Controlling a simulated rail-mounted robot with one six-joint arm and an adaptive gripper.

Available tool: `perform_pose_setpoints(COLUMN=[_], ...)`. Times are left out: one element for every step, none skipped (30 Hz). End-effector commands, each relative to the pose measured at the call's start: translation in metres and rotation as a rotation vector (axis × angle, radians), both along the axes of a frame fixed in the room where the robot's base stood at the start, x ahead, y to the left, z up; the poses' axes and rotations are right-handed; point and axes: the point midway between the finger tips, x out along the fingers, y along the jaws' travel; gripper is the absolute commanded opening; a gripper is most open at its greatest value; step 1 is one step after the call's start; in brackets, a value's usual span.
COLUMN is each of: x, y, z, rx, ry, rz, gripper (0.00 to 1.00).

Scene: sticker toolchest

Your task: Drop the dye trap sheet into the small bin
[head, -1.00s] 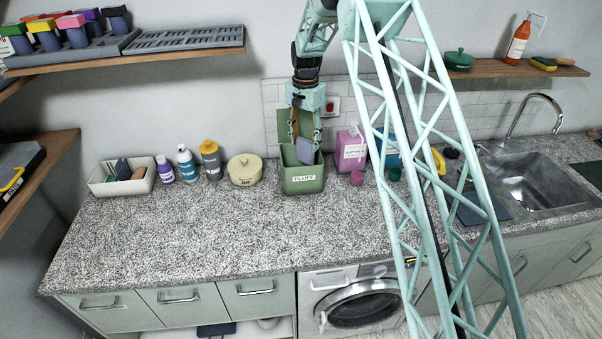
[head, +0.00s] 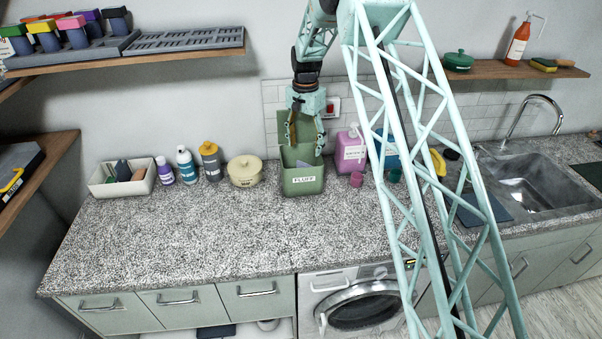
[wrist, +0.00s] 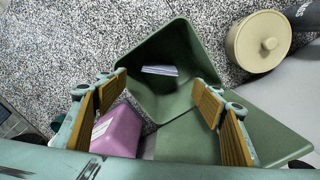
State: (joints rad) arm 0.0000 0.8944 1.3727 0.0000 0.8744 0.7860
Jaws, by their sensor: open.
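The small green bin (head: 302,184), labelled FLUFF, stands on the counter against the back wall with its lid raised. It also shows from above in the wrist view (wrist: 182,45). The dye trap sheet (wrist: 160,70) is a small pale bluish-purple piece lying inside the bin, low down. My gripper (head: 305,146) is over the bin's mouth. In the wrist view its orange-padded fingers (wrist: 160,95) are wide apart with nothing between them.
A pink bottle (head: 351,152) stands just right of the bin, and a lidded cream pot (head: 245,171) just left. A white tray (head: 123,187) and several bottles are farther left. The speckled counter (head: 190,240) in front is clear.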

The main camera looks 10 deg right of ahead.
Motion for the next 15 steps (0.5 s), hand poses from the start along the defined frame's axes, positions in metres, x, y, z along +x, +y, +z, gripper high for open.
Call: perform_pose_setpoints(x=[0.000,0.000,0.000,0.000,0.000,0.000,0.000,0.000,0.000,0.000,0.000,0.000,0.000,0.000,0.001], y=[0.000,0.000,0.000,0.000,0.000,0.000,0.000,0.000,0.000,0.000,0.000,0.000,0.000,0.000,0.000], z=[0.000,0.000,0.001,0.001,0.002,0.003,0.004,0.005,0.007,0.009,0.011,0.015,0.017,0.021,0.025], rx=[0.000,0.000,0.000,0.000,0.000,0.000,0.000,0.000,0.000,0.000,0.000,0.000,0.000,0.000,0.000], ry=[0.000,0.000,0.000,0.000,0.000,0.000,0.000,0.000,0.000,0.000,0.000,0.000,0.000,-0.001,-0.001], rz=[0.000,0.000,0.000,0.000,0.000,0.000,0.000,0.000,0.000,0.000,0.000,0.000,0.000,0.000,0.000], gripper=[0.62,0.62,0.62,0.62,0.62,0.62,0.62,0.62,0.62,0.62,0.62,0.62,0.62,0.62,0.62])
